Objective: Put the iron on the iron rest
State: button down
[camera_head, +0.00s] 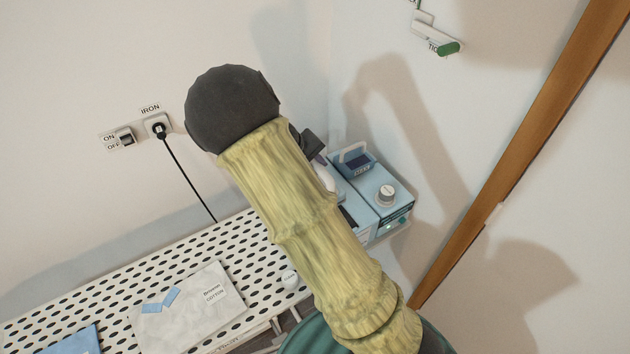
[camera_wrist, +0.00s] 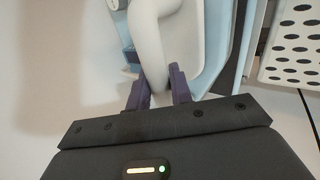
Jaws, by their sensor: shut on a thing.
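My gripper (camera_wrist: 159,88) is shut on the white curved handle of the iron (camera_wrist: 150,45), with a dark purple finger on each side. In the head view, my arm hides most of my gripper (camera_head: 316,152) and the iron; only a small pale part of the iron (camera_head: 326,176) shows. The iron rest (camera_head: 343,208) appears to be the part of the light blue station at the right end of the board, next to the iron. A pale blue surface (camera_wrist: 215,45) lies under the handle in the wrist view. I cannot tell whether the iron touches the rest.
The perforated ironing board (camera_head: 110,290) carries a folded pale cloth (camera_head: 190,310) labelled cotton and a blue cloth (camera_head: 70,340). A control box with a knob (camera_head: 386,193) stands at the right. A cord runs down from the wall socket (camera_head: 157,126). Walls close off the back and right.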

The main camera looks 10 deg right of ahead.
jog(key=shift+f, duration=0.85)
jog(key=shift+f+p, duration=0.65)
jog(key=shift+f, duration=1.45)
jog(key=c, duration=1.3)
grip_release()
jog(key=shift+f, duration=0.15)
jog(key=shift+o, duration=0.2)
jog(key=b+v, duration=0.3)
jog(key=v, duration=0.9)
